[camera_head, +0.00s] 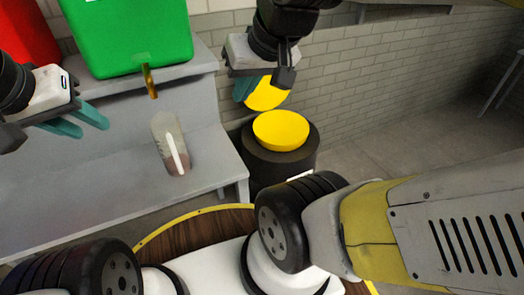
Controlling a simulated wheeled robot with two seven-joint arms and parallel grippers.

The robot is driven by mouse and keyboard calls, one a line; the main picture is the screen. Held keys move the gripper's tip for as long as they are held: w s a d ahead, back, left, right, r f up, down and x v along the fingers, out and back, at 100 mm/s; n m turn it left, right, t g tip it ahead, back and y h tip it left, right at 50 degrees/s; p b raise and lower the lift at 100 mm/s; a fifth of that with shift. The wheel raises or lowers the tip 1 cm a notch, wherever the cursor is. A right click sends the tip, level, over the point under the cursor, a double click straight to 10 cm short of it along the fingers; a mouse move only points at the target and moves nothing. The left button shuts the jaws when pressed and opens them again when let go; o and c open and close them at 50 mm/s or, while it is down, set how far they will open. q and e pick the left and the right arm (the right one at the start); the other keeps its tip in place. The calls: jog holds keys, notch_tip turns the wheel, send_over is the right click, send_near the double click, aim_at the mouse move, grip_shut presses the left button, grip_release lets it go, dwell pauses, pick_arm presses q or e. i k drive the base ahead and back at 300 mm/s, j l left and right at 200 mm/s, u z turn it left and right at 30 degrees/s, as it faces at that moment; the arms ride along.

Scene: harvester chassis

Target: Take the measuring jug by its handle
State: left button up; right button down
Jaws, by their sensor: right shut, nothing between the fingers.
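The measuring jug (168,130) is a clear, see-through vessel with a pale upright handle on the side facing me. It stands on the lower grey step, below and slightly right of the brass tap. My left gripper (94,131) is left of the jug and apart from it, with its two teal fingers spread and nothing between them. My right gripper (241,97) is up and right of the jug, shut and empty, in front of a yellow round thing (268,94) that it partly hides.
A green container (130,35) with a brass tap (149,82) stands on the upper grey step (190,65). A red container (25,35) is at its left. A yellow bowl (281,130) sits on a dark drum (290,165) right of the step. A brick wall (350,75) runs behind.

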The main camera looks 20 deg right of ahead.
aim_at(166, 130)
jog(key=k+u, duration=0.2)
jog(key=u, duration=0.15)
jog(key=k+u, duration=0.2)
jog(key=u, duration=0.15)
